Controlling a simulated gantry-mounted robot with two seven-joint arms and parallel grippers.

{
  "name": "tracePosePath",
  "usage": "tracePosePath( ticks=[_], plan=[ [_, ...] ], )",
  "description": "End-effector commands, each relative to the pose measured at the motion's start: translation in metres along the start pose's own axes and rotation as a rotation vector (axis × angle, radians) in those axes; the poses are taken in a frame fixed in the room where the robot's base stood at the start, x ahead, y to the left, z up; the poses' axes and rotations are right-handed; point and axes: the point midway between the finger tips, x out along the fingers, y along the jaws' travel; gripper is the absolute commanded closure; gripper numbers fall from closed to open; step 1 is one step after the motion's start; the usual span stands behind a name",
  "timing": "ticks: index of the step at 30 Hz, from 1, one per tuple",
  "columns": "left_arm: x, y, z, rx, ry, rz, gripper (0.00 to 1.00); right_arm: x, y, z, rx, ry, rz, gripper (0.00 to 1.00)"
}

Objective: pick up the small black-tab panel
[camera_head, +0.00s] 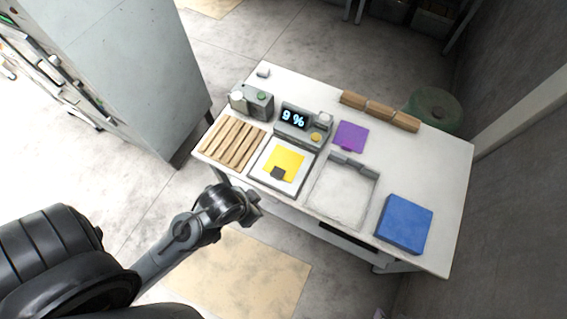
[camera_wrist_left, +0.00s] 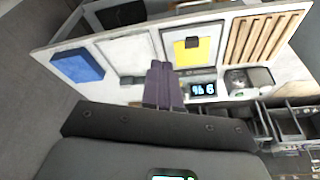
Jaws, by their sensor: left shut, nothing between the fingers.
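The yellow panel with a small black tab lies on a white framed pad on the table. In the head view its yellow face (camera_head: 285,161) has the black tab (camera_head: 278,173) at the near edge. The panel also shows in the left wrist view (camera_wrist_left: 203,52). My left gripper (camera_head: 256,204) is off the table's near edge, short of the panel and apart from it. In the left wrist view its fingers (camera_wrist_left: 161,65) are together with nothing between them. My right gripper is in neither view.
A wooden slatted rack (camera_head: 234,143) lies left of the panel. An empty grey frame (camera_head: 342,190), blue block (camera_head: 403,224) and purple square (camera_head: 350,136) lie to the right. Wooden blocks (camera_head: 379,110) line the back.

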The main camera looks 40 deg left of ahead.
Motion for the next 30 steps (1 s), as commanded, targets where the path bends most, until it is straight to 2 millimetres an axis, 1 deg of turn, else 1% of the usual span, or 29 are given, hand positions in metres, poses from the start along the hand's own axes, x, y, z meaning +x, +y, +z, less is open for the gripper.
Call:
tracePosePath(
  ticks=[7,8,15,16,25,28,30],
  plan=[
    [0.000,0.000,0.000,0.001,0.000,-0.001,1.00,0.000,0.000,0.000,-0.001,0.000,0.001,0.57],
    [0.000,0.000,0.000,0.002,0.000,-0.001,0.97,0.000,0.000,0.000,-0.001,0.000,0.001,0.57],
    [0.000,-0.002,0.001,0.009,-0.001,-0.007,0.60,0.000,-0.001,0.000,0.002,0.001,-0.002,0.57],
    [0.000,-0.003,0.001,0.010,-0.001,-0.008,0.57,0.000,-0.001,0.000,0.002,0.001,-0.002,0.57],
    [0.000,-0.002,0.000,-0.004,0.001,-0.006,0.57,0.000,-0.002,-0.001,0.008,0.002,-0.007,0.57],
    [0.000,-0.001,-0.009,-0.024,0.049,-0.004,0.57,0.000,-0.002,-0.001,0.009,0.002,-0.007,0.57],
    [-0.001,0.001,-0.022,-0.028,0.116,-0.001,0.57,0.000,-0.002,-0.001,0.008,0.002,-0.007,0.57]
  ],
)
